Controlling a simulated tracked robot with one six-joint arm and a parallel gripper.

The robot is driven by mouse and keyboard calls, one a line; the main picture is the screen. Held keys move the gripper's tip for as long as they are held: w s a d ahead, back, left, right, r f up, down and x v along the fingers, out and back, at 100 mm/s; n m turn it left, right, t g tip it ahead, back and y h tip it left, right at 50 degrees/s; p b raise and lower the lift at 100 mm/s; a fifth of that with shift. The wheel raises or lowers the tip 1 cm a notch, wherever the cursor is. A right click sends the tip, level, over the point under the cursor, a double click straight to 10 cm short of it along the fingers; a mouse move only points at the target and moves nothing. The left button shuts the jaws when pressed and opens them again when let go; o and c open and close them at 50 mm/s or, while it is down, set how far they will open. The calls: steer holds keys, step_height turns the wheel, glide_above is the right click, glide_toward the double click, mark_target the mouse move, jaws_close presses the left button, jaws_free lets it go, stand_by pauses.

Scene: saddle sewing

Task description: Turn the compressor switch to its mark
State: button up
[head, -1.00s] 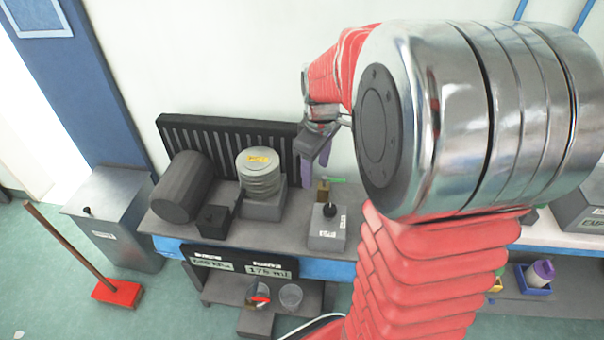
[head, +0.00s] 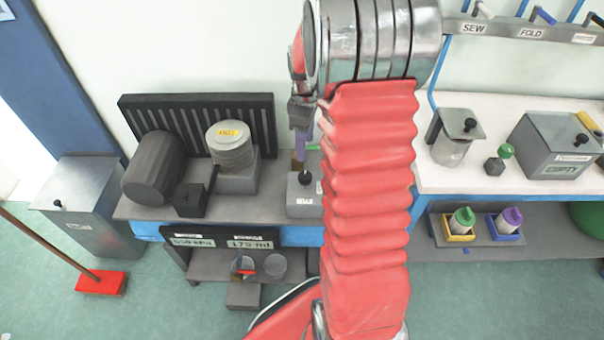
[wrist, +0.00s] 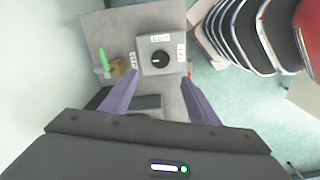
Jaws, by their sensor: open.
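The compressor switch is a black round knob (wrist: 160,59) on a grey box (wrist: 146,66) in the wrist view. White labels surround the knob, their print too small to read. A small pale mark shows on the knob's left side. In the head view the box (head: 304,207) stands on the grey bench with the black knob (head: 305,177) on it. My gripper (wrist: 159,77) is open and empty, its purple fingers spread either side of the box's lower edge in the picture, apart from the knob. In the head view my gripper (head: 302,142) hangs above and behind the box, partly hidden by my arm.
A green-handled brass valve (wrist: 116,67) stands just left of the switch box. On the bench (head: 135,208) are a dark cylinder (head: 153,168), a stacked grey cylinder (head: 231,150) with a yellow label, and a black slatted panel (head: 262,115).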

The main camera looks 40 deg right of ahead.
mark_target(305, 175)
step_height(305, 175, down, 14)
steer(key=shift+r, duration=0.25)
stand_by(0.4)
steer(key=shift+c, duration=0.5)
